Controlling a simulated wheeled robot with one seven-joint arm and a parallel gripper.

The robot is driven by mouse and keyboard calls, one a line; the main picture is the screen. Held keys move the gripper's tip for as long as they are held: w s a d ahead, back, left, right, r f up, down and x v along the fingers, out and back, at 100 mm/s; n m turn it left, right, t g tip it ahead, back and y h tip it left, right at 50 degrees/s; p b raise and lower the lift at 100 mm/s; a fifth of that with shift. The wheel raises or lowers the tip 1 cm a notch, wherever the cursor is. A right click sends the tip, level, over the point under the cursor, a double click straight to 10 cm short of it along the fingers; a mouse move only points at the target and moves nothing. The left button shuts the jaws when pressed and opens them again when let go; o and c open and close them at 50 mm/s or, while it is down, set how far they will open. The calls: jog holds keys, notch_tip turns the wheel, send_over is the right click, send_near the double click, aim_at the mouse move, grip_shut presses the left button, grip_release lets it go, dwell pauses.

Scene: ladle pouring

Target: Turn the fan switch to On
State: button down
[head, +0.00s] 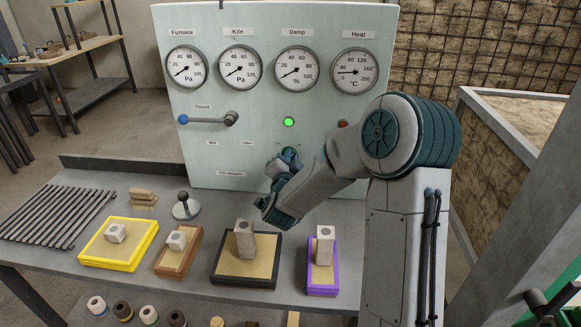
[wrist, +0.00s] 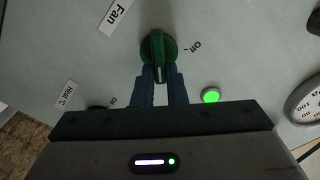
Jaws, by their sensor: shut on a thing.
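The fan switch is a round green knob (wrist: 158,48) on the pale panel, beside a "Fan" label (wrist: 116,15) and an "Off" mark (wrist: 195,47) in the wrist view. My gripper (wrist: 160,80) is shut on the knob's raised grip, with one blue finger on each side. A pale line on the grip points down between the fingers in that picture. In the head view my gripper (head: 289,156) reaches the panel below a lit green lamp (head: 289,121), which also shows in the wrist view (wrist: 211,95). There, my gripper mostly hides the knob.
A lever (head: 208,120) sticks out of the panel to the left, under several gauges.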

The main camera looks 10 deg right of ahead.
jog(key=shift+f+m, duration=0.1)
jog(key=shift+m, duration=0.2)
jog(key=c, duration=1.5)
grip_release()
jog(key=shift+o, duration=0.2)
jog(key=shift+r, duration=0.65)
jog(key=r, duration=0.3)
jog(key=shift+s+d+r, duration=0.25)
jog(key=shift+d, duration=0.1)
jog(key=s+d+r+b, duration=0.1)
jog(key=s+d+r, duration=0.4)
jog(key=d, duration=0.4)
jog(key=shift+s+d+r, duration=0.15)
jog(key=shift+s+r, duration=0.2)
jog(key=shift+r, duration=0.3)
